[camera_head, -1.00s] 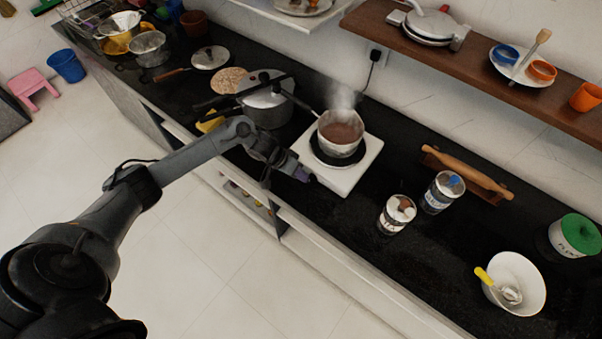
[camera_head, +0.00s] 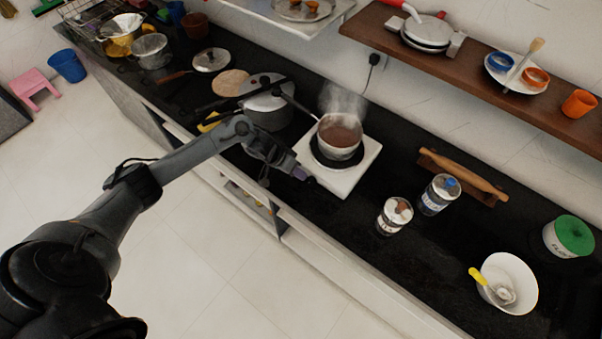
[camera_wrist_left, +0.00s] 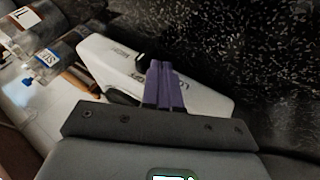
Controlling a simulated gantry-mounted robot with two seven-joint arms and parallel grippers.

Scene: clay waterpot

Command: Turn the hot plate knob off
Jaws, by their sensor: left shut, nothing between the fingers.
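The white hot plate (camera_head: 358,174) stands on the black counter with a steaming saucepan (camera_head: 340,134) of brown liquid on its dark burner. My left gripper (camera_head: 306,177) is at the hot plate's front left corner, its purple fingers shut and empty. In the left wrist view the purple fingers (camera_wrist_left: 164,86) are together in front of the white hot plate (camera_wrist_left: 113,58), covering part of its lettered face. I cannot tell whether the fingertips touch the hot plate. My right gripper is out of view.
A pressure cooker (camera_head: 268,106) stands just left of the hot plate, close to my left arm. A white bowl (camera_head: 509,281) is further right. The counter between them is partly clear.

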